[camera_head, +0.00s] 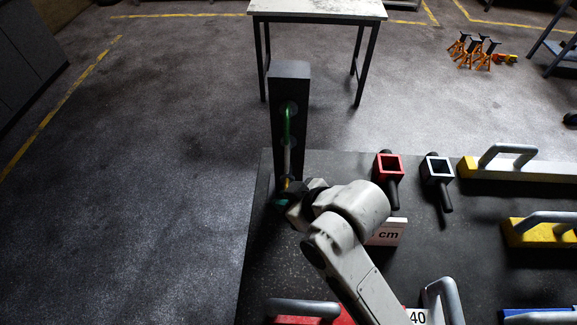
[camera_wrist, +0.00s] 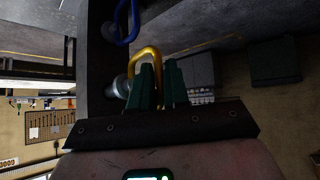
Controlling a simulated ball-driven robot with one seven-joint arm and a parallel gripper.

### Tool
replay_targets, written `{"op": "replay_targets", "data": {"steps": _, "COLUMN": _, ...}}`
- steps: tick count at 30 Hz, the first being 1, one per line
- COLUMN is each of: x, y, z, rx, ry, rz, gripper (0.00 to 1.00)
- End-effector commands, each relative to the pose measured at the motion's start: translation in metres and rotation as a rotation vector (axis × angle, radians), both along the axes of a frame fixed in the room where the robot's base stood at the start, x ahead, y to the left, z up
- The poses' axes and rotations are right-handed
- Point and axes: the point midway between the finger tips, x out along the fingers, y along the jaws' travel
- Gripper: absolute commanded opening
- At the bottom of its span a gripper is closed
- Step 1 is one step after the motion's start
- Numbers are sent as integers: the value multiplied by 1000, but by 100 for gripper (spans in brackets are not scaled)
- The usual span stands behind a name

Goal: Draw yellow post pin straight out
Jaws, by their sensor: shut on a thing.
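The yellow post pin (camera_wrist: 147,53) shows in the wrist view as a yellow loop handle, with a silver round part (camera_wrist: 120,87) beside it at the dark post (camera_wrist: 97,60). My gripper (camera_wrist: 158,75) is shut on the yellow handle, its two dark green fingers at the loop. How deep the pin sits in the post is hidden. In the head view the black post (camera_head: 290,78) stands upright at the board's far left corner. My gripper (camera_head: 288,192) is at its lower part, and only a speck of yellow shows there.
A green handle (camera_head: 288,125) is higher on the post; a blue handle (camera_wrist: 124,27) shows in the wrist view. Red (camera_head: 388,167) and grey (camera_head: 437,169) square sockets and several handled bars lie to the right on the dark board (camera_head: 225,300). A table (camera_head: 318,9) stands behind.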

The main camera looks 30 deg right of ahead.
Motion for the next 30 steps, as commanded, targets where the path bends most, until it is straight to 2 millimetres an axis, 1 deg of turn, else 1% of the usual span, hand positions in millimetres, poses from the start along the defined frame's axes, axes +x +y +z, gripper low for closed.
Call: {"op": "replay_targets", "data": {"steps": 30, "x": -37, "y": 27, "z": 1, "rx": 0, "ry": -3, "rz": 1, "gripper": 0}}
